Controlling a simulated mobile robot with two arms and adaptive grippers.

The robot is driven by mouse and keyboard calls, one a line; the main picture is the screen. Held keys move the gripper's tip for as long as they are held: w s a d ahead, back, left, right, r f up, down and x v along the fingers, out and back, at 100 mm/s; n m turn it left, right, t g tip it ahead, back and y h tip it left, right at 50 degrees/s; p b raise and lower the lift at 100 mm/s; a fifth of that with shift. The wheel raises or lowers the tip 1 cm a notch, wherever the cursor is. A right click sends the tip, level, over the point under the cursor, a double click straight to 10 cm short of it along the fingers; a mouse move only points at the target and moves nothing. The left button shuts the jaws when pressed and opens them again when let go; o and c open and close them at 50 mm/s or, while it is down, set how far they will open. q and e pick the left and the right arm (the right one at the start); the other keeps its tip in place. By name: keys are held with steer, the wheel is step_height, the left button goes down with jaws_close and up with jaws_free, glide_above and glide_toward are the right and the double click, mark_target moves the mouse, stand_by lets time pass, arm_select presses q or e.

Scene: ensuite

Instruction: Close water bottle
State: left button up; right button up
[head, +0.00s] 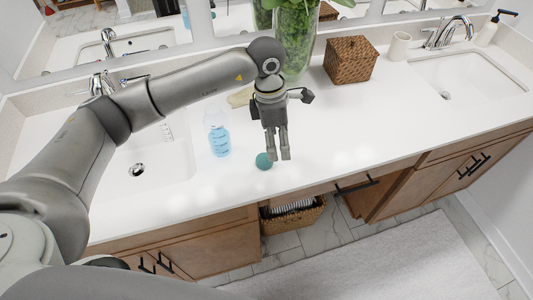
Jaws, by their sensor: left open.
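A clear water bottle (219,138) with blue markings or contents stands upright on the white counter, left of my left gripper. Its top looks uncapped. A round teal cap (264,161) lies on the counter near the front edge. My left gripper (279,157) points down just right of the cap, its two fingers slightly apart with nothing seen between them. I cannot tell whether a finger touches the cap. My right gripper is not in view.
The white counter (340,130) is clear to the right of my left gripper. A wicker box (351,60) and a glass vase of greenery (294,50) stand at the back. Sinks lie at left (137,170) and right (450,88). A cream cup (399,46) stands near the right faucet.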

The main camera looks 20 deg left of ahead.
arm_select(q)
steer(key=shift+y, duration=0.8)
steer(key=a, duration=0.1)
steer(key=w+a, duration=0.1)
steer(key=a+r, duration=0.1)
steer(key=shift+w+a, duration=0.25)
steer(key=shift+a, duration=0.1)
steer(key=p, duration=0.2)
glide_above(265, 158)
step_height(265, 158, down, 5)
steer(key=shift+f, duration=0.35)
